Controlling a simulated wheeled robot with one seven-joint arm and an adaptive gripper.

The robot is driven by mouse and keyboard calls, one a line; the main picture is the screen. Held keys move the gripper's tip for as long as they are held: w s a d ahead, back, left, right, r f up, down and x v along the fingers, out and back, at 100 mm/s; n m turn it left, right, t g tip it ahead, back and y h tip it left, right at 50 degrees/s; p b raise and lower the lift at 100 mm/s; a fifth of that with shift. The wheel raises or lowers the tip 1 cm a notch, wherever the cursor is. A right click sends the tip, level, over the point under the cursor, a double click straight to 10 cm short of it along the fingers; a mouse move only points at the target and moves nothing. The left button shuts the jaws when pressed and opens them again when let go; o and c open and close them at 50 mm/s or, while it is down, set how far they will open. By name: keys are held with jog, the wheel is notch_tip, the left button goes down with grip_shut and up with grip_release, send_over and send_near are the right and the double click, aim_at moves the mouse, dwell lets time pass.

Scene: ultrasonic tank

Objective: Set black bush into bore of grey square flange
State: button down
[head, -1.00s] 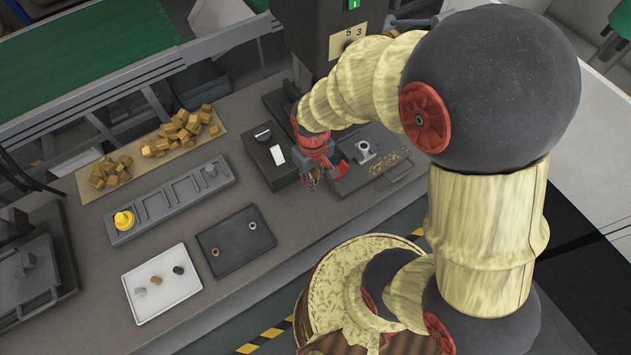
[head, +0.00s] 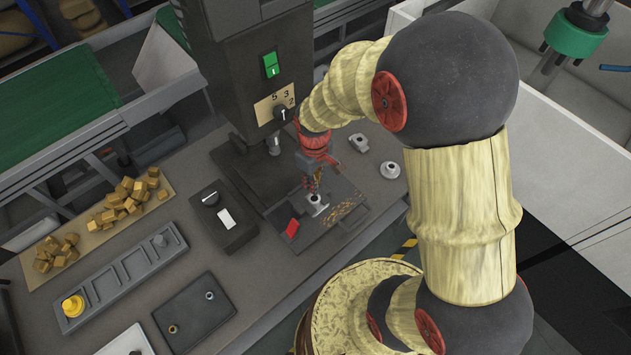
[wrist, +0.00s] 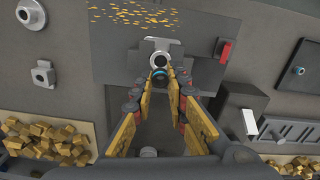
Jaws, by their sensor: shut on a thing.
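My gripper (head: 313,186) is over the dark plate under the press, just above a pale grey flange (head: 317,205). In the wrist view, my gripper's fingertips (wrist: 158,80) are shut on a small dark bush (wrist: 158,73) with a teal ring. The bush lies directly in front of the pale flange (wrist: 157,48) in that view, overlapping its near edge. I cannot tell whether bush and flange touch.
A red block (head: 292,228) and brass chips (head: 348,209) are on the plate. Two other flanges, one round-collared (head: 390,170) and one elongated (head: 358,142), stand behind. The press column (head: 245,75) rises close by. A dark tray (head: 190,318) holds two bushes.

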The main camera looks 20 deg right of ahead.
aim_at(315, 199)
jog(key=shift+f+b, duration=1.85)
jog(key=shift+f, duration=1)
jog(key=shift+f, duration=0.4)
dwell(0.5)
jog(key=c, duration=1.7)
grip_release()
jog(key=shift+o, duration=0.6)
jog(key=o, duration=0.4)
jog(key=shift+c, duration=0.2)
jog(key=shift+o, duration=0.2)
